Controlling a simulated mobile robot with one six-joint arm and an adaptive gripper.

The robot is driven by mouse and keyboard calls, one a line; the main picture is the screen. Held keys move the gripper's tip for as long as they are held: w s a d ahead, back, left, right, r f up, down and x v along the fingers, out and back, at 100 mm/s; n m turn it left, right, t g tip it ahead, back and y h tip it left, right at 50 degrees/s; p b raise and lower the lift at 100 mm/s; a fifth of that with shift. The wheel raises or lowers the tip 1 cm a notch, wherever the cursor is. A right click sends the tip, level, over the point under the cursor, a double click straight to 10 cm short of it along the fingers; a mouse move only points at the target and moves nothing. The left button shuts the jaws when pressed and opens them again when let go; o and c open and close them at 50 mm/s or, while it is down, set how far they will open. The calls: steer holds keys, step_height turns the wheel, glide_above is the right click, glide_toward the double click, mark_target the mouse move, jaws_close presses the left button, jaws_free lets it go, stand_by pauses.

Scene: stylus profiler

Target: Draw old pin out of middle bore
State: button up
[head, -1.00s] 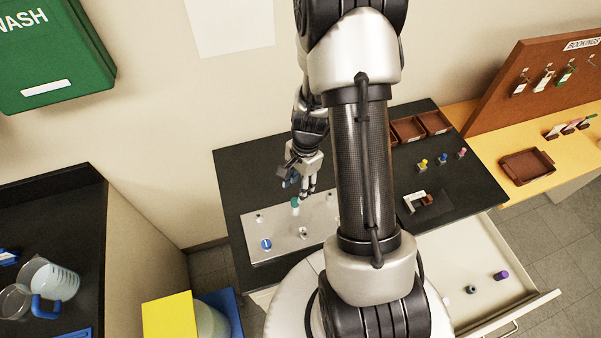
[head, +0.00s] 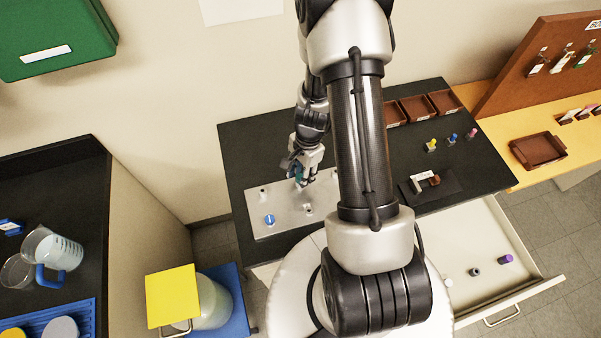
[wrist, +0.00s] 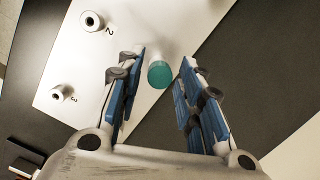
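A teal-topped pin (wrist: 160,75) stands on the pale metal plate (head: 262,229). In the wrist view its round top lies between the blue finger pads, with small gaps on both sides. My gripper (wrist: 160,90) is open around it. In the head view the gripper (head: 300,180) is over the plate's back part, and a bit of teal shows at the fingers.
A blue round knob (head: 270,220) sits on the plate's front left. Yellow (head: 431,145), blue and pink pins stand on the bench to the right, near a dark block with a pale bracket (head: 424,180). Brown trays line the back. An open drawer (head: 470,245) is at front right.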

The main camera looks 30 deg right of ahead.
jaws_close()
stand_by(0.5)
stand_by(0.5)
